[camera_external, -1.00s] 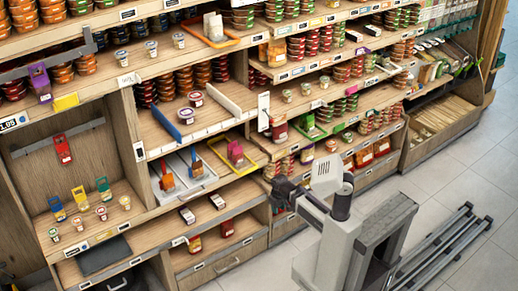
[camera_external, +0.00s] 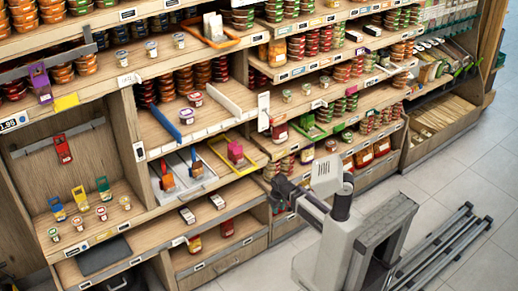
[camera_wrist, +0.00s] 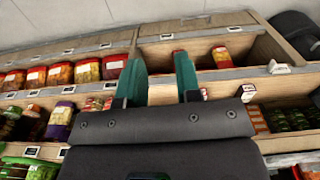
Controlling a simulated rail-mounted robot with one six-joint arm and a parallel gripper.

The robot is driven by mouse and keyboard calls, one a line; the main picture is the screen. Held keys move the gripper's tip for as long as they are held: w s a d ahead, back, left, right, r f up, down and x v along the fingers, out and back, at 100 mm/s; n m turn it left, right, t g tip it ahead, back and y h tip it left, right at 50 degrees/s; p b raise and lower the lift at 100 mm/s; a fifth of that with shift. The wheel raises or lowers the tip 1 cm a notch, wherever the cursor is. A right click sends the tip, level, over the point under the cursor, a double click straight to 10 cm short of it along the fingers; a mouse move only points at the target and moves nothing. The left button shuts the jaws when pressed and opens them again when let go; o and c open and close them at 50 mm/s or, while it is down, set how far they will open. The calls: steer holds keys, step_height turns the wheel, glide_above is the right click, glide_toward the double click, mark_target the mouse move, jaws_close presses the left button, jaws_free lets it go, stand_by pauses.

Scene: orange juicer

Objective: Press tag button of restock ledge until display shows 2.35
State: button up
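My gripper (camera_wrist: 157,62) shows in the wrist view as two teal fingers standing apart, with nothing between them. It is open, and a shelf with jars and packets lies beyond it. In the external view my arm reaches low in front of the middle shelves, and its fingers cannot be made out there. A white price tag (camera_external: 14,124) at the left edge shows digits that look like 3.99, though they are small. I cannot tell which belongs to the restock ledge, and no button is discernible.
Stacked tins and jars fill the upper shelves. A yellow tray (camera_external: 252,146) and a green tray (camera_external: 302,126) stand on middle shelves. Low wooden drawers (camera_external: 231,258) lie in front of my arm.

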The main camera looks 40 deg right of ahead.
jaws_close()
steer(key=shift+f, duration=0.1)
stand_by(1.4)
